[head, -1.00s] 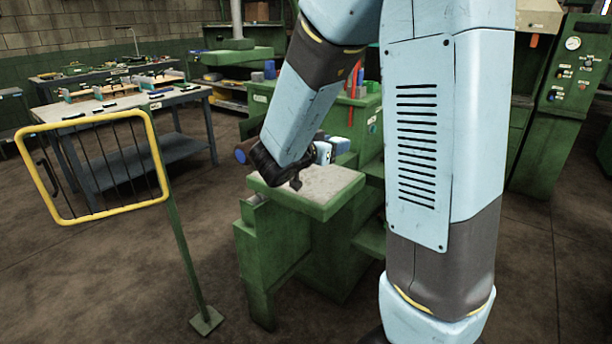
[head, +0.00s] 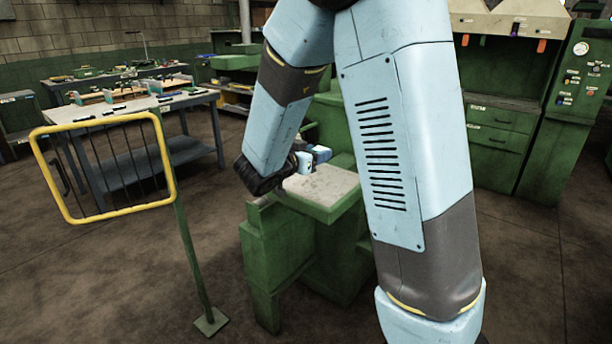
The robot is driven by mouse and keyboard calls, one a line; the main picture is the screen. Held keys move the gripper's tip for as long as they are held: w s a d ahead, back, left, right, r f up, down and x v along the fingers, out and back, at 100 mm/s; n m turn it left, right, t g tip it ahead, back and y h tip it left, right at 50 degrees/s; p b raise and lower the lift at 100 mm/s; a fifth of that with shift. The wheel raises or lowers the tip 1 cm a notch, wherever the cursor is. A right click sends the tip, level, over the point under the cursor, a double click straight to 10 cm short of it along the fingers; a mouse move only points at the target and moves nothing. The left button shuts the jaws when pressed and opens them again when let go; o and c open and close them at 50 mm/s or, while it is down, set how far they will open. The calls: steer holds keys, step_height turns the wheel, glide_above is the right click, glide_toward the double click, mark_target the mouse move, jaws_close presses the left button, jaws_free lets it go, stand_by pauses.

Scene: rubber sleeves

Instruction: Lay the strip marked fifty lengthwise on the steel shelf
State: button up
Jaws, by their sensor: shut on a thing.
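The dark end of my arm, with my gripper (head: 262,178), is over the left edge of the green machine's pale top. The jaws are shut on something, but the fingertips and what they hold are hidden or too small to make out. I cannot identify the strip marked fifty; no such marking can be read. Several thin dark strips (head: 112,165) show inside a yellow frame at the left. A grey lower shelf (head: 185,150) is under the workbench at the back left; I cannot tell whether it is the steel shelf.
The yellow frame (head: 170,165) stands on a green post left of the green machine (head: 275,250). The workbench (head: 195,98) carries small parts and tools. Green cabinets (head: 500,150) stand at the back right. Brown floor is open in front.

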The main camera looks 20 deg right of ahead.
glide_above(306, 180)
steer(key=s, duration=0.2)
steer(key=f, duration=0.5)
steer(key=shift+w+f, duration=0.25)
steer(key=shift+f, duration=0.15)
steer(key=shift+w+f, duration=0.6)
steer(key=shift+f, duration=0.15)
step_height(306, 180, down, 3)
steer(key=shift+w+f, duration=0.1)
steer(key=o, duration=1)
